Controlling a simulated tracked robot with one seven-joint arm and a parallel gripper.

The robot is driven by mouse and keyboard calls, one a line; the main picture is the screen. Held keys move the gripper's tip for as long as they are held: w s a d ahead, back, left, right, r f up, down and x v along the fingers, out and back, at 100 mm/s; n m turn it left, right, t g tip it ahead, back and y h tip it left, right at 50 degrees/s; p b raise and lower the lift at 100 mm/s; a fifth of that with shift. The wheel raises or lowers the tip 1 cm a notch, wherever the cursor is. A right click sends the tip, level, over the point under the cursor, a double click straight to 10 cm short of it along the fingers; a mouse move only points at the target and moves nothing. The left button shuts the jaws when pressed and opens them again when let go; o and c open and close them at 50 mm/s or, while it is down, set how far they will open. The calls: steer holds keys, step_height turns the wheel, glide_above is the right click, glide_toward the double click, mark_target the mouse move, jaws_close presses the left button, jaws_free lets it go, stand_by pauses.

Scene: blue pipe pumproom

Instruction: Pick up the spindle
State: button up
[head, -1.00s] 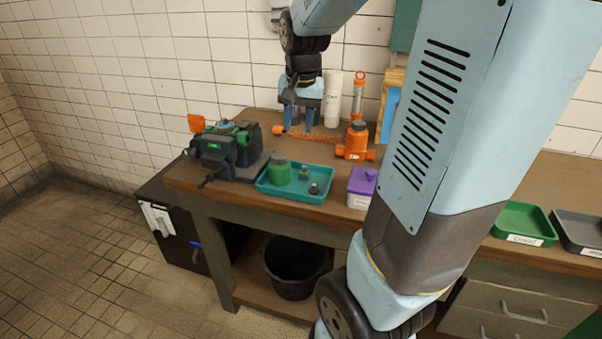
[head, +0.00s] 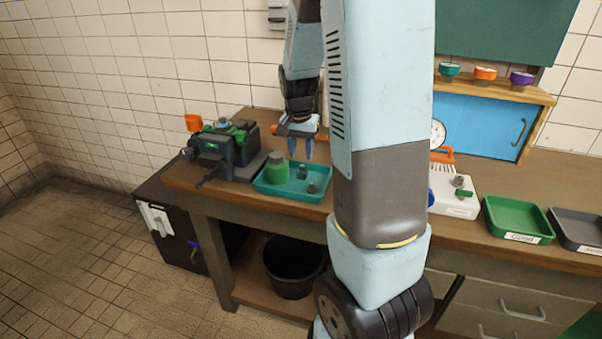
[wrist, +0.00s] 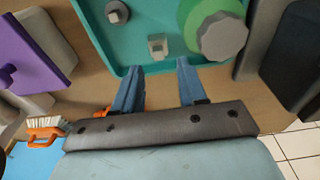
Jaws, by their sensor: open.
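The teal tray (head: 290,194) on the bench holds a green cylinder with a grey top (head: 277,170), a small upright grey part (head: 302,172) and a small dark grey part (head: 312,187). The upright grey part, with its square top, looks like the spindle, but I cannot be sure. In the wrist view the square top (wrist: 158,45) lies just beyond and between my fingertips. My gripper (head: 301,156) is open and empty, pointing down above the tray's back edge. It also shows in the wrist view (wrist: 158,66), with the green cylinder close to its right finger.
A dark vice-like machine (head: 225,145) stands left of the tray. In the wrist view a purple-lidded box (wrist: 35,50) and an orange brush (wrist: 45,130) are at left. Green (head: 517,220) and grey trays sit at the bench's right. My arm hides the middle of the bench.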

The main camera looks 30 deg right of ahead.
mark_target(302, 165)
steer(key=shift+w+d+f, duration=0.1)
steer(key=shift+d+f, duration=0.05)
steer(key=shift+f, duration=1.55)
steer(key=shift+w+d+f, duration=0.1)
steer(key=shift+f, duration=1.55)
steer(key=shift+c, duration=0.2)
steer(key=c, duration=0.7)
steer(key=shift+o, duration=0.2)
steer(key=shift+r, duration=0.15)
